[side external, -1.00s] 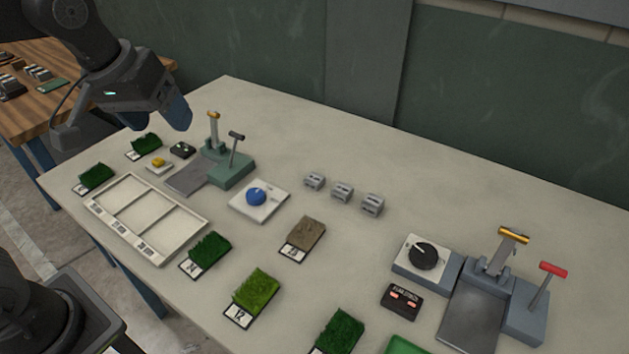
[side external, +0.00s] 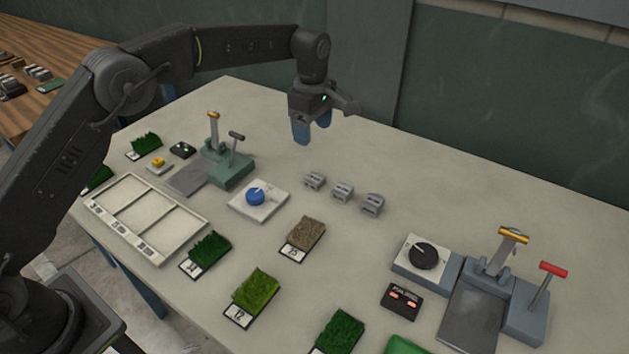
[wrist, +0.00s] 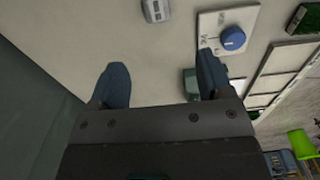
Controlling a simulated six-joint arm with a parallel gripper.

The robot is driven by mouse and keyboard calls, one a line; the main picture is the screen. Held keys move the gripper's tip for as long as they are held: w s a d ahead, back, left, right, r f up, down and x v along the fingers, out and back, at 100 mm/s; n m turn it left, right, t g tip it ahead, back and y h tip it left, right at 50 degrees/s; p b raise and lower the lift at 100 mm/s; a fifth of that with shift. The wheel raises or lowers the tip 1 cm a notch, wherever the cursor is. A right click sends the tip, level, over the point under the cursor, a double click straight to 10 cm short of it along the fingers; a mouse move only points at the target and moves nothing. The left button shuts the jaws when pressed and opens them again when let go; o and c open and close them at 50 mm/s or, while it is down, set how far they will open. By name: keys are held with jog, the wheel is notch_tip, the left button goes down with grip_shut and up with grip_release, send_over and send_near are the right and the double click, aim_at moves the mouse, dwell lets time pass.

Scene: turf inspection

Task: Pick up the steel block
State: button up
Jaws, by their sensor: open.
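Three small grey metal blocks stand in a row at mid-table in the side external view: a left one (side external: 314,181), a middle one (side external: 342,191) and a right one (side external: 372,205). I cannot tell which the task means by the steel block. My gripper (side external: 313,132), with blue fingers pointing down, is above the table behind the row, nearest the left block. It is open and empty. The wrist view shows both fingers (wrist: 162,67) apart, with one grey block (wrist: 156,11) at the top edge, beyond the fingertips.
A white box with a blue knob (side external: 256,197) sits left of the blocks. A green lever fixture (side external: 231,171) stands farther left, and a compartment tray (side external: 176,203) lies near the front edge. Turf samples, including a brown one (side external: 305,233), lie in front. A grey lever press (side external: 473,320) stands right.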

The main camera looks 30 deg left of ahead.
aim_at(314, 178)
jog(key=f, duration=1.4)
jog(key=shift+w+f, duration=0.25)
jog(key=shift+w, duration=0.05)
jog(key=shift+c, duration=0.3)
jog(key=shift+r, duration=0.1)
jog(key=c, duration=1.1)
